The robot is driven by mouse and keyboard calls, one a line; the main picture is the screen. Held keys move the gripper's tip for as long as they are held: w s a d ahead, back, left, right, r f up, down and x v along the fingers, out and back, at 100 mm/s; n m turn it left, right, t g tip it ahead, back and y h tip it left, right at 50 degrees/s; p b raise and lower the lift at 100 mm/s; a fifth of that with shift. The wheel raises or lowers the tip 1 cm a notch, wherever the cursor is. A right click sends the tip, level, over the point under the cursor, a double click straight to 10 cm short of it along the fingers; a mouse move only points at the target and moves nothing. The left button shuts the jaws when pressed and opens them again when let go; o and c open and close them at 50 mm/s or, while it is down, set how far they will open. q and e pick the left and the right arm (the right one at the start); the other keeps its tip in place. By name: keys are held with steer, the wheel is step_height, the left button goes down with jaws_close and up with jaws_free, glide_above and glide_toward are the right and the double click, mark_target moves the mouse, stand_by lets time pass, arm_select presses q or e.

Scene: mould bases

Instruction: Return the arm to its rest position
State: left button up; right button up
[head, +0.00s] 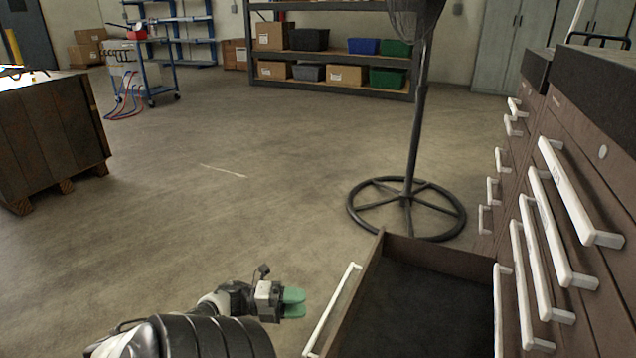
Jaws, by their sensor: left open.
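My left gripper (294,303) shows at the bottom middle, with green fingertips pointing right. It is open and nothing shows between its fingers. It is just left of the white handle (333,309) of a pulled-out drawer (440,256), with a small gap between them in the picture. The drawer's dark inside looks empty where it shows; its near end is cut off by the frame. My left arm comes in from the bottom left. My right gripper is not in view.
A brown drawer cabinet (598,115) with white handles lines the right side. A stand with a round wheel-like base (407,208) is behind the open drawer. A wooden crate (50,140) stands at the left. Shelves (335,52) with bins line the back. The middle floor is clear.

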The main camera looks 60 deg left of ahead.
arm_select(q)
steer(key=shift+v, duration=1.15)
